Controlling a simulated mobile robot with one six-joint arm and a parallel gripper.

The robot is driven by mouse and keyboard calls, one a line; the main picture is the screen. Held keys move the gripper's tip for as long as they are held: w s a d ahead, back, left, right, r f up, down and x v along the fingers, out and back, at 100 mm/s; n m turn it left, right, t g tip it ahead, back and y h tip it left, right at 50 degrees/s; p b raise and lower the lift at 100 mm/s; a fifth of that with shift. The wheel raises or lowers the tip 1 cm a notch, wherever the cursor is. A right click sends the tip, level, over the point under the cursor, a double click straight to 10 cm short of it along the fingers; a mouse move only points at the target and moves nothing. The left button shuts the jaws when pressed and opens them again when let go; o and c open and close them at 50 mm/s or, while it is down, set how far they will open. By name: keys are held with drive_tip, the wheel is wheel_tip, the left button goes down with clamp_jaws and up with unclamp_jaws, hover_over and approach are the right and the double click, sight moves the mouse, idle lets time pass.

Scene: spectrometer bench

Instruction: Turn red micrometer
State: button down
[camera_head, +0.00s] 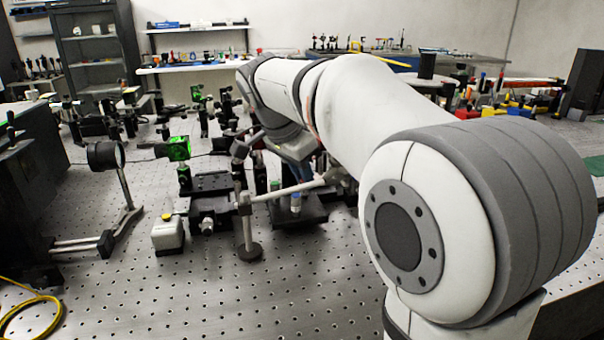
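My white and grey arm reaches from the right over the optical bench (150,300), and its wrist bends down over the middle of the bench. My gripper (303,172) is small and dark there, partly hidden below the wrist, and its fingertips cannot be made out. It is over a cluster of optical mounts. I cannot make out a red micrometer for certain; the arm covers part of this area.
A metal post (247,225) with a horizontal rod stands left of the stage. A small white box (167,236) with a yellow top and a black round mount (105,155) are further left. Several posts crowd the back. The front left bench is mostly clear, except a yellow cable (28,300).

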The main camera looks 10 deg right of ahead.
drive_tip(key=n, duration=0.2)
drive_tip(key=n+t+y, duration=0.1)
drive_tip(key=n, duration=0.1)
drive_tip(key=shift+n+t, duration=0.3)
drive_tip(key=c, duration=1.3)
unclamp_jaws()
drive_tip(key=shift+c, duration=0.2)
drive_tip(key=p+v, duration=0.2)
drive_tip(key=v, duration=0.5)
drive_tip(key=shift+r, duration=0.35)
drive_tip(key=shift+s, duration=0.15)
